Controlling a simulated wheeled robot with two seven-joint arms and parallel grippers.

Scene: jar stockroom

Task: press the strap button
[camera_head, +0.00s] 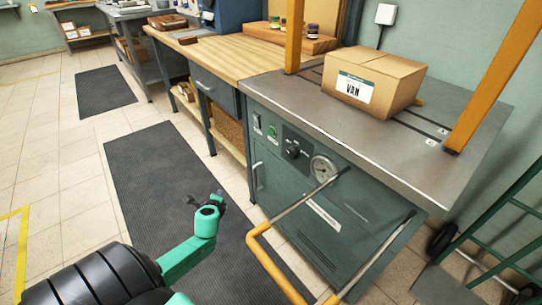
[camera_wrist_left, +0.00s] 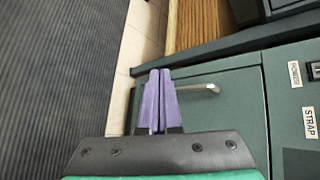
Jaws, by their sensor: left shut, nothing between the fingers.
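The strapping machine (camera_head: 330,210) is a green cabinet with a metal top. Its small green strap button (camera_head: 272,131) is on the front panel, between a switch (camera_head: 257,123) and a black dial. In the left wrist view the STRAP label (camera_wrist_left: 310,122) shows near the right edge, but the button itself is out of frame. My left gripper (camera_head: 218,196) is in front of and below the panel, left of the button and apart from it. Its purple fingers (camera_wrist_left: 159,74) are shut and empty. My right gripper is not in view.
A carton labelled VAN (camera_head: 372,82) sits on the machine top under an orange arch (camera_head: 487,75). A yellow-orange handle (camera_head: 275,265) projects in front of the cabinet. A wooden workbench (camera_head: 220,55) adjoins it. A dark mat (camera_head: 165,190) covers the open floor.

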